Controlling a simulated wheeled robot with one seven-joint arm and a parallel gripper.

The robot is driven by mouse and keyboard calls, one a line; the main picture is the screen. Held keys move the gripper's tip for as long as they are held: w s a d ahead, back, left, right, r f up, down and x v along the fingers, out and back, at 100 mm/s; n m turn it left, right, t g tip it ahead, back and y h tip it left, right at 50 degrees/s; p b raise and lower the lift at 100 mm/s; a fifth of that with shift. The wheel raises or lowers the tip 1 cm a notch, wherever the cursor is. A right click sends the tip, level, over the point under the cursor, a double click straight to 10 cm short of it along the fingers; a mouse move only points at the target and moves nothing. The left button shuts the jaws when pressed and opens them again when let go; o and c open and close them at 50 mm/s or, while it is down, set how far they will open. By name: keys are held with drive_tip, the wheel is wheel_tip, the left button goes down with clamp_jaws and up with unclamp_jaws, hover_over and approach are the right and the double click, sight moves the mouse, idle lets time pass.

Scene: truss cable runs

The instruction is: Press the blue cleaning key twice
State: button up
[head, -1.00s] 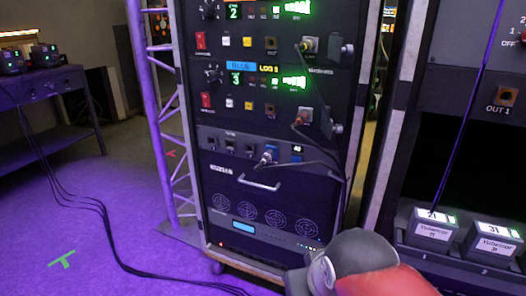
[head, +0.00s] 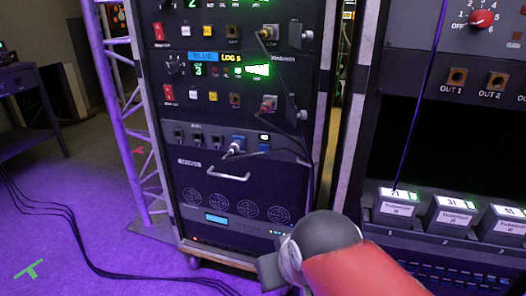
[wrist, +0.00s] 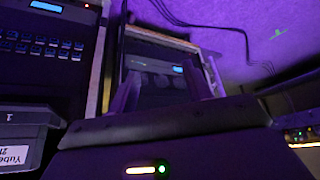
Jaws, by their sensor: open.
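No key marked for cleaning can be made out in either view. In the head view, a receiver unit with a lit blue display reading BLUE (head: 203,57) sits in the middle rack, with small red, white and yellow keys below it. Lower down, a patch panel (head: 205,138) has blue parts near its plugged cable; whether one is a key is unclear. My gripper (wrist: 168,88) is open and empty in the wrist view, its dark fingers apart, pointing towards the lower rack front. In the head view my red and grey arm is low in front of the rack, its fingertips not clear.
A drawer with a handle (head: 228,175) and a fan panel (head: 222,205) fill the lower rack. A purple truss (head: 115,100) stands left of it. A charger row (head: 455,215) is in the right rack.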

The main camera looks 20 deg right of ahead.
clamp_jaws()
idle(1.5)
